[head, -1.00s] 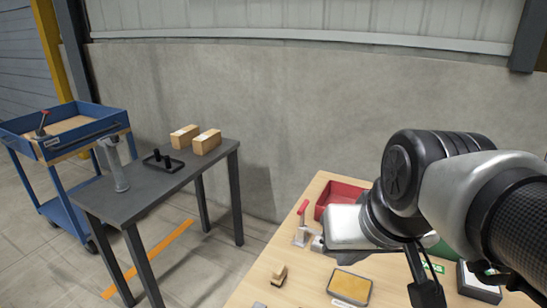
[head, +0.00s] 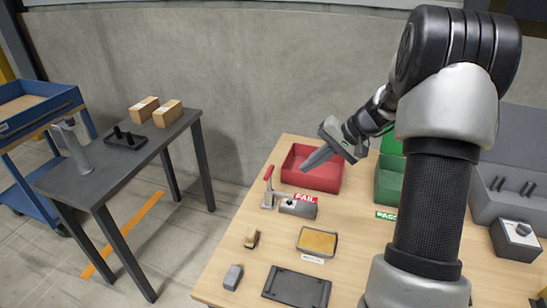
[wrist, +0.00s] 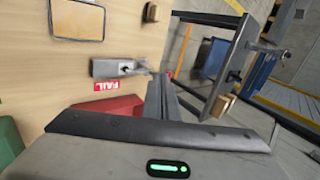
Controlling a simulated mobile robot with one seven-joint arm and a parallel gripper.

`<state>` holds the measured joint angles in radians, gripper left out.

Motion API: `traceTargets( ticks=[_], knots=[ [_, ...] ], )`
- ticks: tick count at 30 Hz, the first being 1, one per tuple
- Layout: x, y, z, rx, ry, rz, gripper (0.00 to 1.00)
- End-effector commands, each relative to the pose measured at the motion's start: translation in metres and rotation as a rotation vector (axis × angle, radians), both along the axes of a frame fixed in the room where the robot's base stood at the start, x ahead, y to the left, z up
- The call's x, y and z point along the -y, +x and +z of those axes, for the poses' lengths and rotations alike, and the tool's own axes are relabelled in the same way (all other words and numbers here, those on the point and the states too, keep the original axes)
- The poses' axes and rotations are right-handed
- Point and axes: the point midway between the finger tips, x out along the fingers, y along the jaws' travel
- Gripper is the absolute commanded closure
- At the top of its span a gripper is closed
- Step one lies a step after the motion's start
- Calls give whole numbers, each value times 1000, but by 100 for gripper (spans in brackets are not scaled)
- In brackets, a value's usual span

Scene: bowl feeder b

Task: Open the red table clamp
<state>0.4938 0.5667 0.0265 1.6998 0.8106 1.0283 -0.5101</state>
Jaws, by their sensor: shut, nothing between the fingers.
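The red table clamp (head: 269,188) stands on the wooden table near its left edge, with its red handle pointing up and tilted a little. A grey block (head: 298,209) with a round opening sits beside its base. In the wrist view the grey block (wrist: 117,67) shows too, with the clamp's metal parts at its right end. My gripper (head: 306,167) is shut and empty. In the head view it appears over the red bin (head: 318,178), to the upper right of the clamp and apart from it. Its shut fingers (wrist: 160,97) show in the wrist view.
A green bin (head: 388,180) stands right of the red one. A yellow-topped pad (head: 317,242), a stamp (head: 251,239), a grey block (head: 233,277) and a dark tray (head: 297,287) lie in front. A dark side table (head: 120,160) stands left, across open floor.

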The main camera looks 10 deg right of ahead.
Motion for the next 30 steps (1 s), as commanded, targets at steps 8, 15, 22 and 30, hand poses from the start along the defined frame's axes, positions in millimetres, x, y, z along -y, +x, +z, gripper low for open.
traceTargets(
  ticks=[8, 15, 22, 30],
  knots=[
    [38, 36, -46, 61, 187, -48, 100],
    [47, 44, -57, 91, 231, -63, 100],
    [47, 44, -57, 90, 231, -62, 100],
    [35, 50, -69, 87, 231, -60, 100]
  ],
)
